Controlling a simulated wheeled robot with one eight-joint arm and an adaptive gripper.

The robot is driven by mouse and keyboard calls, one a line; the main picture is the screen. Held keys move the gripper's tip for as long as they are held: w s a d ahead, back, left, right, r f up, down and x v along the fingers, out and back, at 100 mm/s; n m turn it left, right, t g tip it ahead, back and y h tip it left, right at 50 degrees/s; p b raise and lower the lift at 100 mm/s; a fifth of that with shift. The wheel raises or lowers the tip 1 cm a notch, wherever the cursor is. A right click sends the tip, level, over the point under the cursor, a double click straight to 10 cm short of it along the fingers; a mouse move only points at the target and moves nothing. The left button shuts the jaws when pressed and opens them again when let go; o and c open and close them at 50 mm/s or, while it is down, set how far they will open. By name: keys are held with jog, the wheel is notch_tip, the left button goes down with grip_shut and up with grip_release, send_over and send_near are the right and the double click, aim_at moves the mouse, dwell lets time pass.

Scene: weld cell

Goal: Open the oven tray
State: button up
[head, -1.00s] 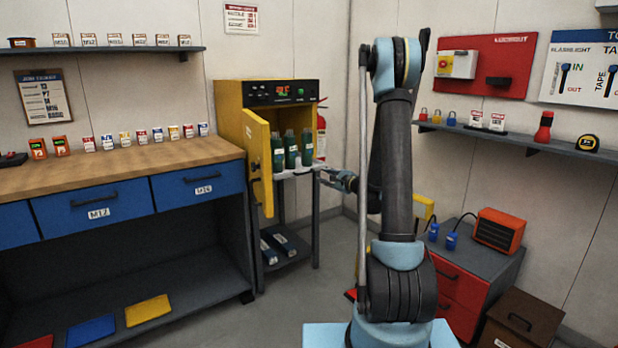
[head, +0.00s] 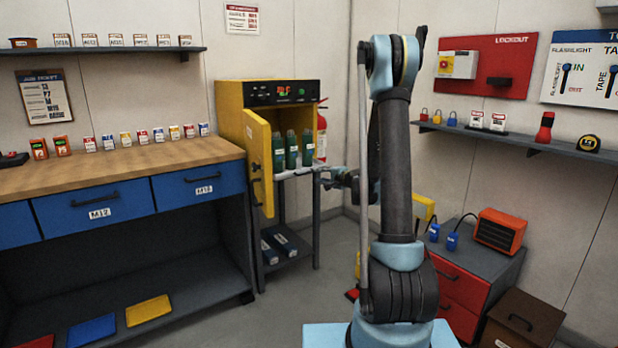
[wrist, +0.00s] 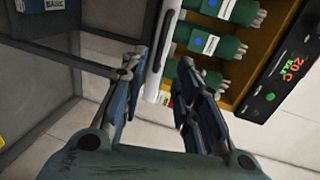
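The yellow oven (head: 229,101) stands in the back corner with its door (head: 259,163) swung open to the left. Inside, green canisters (head: 291,149) stand above a pale tray (head: 297,172), whose front edge shows at the bottom of the opening. My gripper (head: 325,174) is at the right end of that edge. In the wrist view, my gripper (wrist: 158,72) has its two fingers apart, with the pale tray edge (wrist: 157,75) showing between and beyond them. Green canisters (wrist: 200,42) also show there. I cannot tell whether either finger touches the tray.
A workbench (head: 120,170) with blue drawers is on the left, close to the oven door. A red drawer cabinet (head: 465,287) and a brown box (head: 522,318) stand on the right. A lower shelf (head: 285,258) holds boxes under the oven. The floor in front is clear.

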jog(key=x, duration=1)
jog(key=shift+w+a, duration=0.15)
jog(key=shift+w, duration=0.05)
jog(key=shift+f, duration=0.1)
grip_shut()
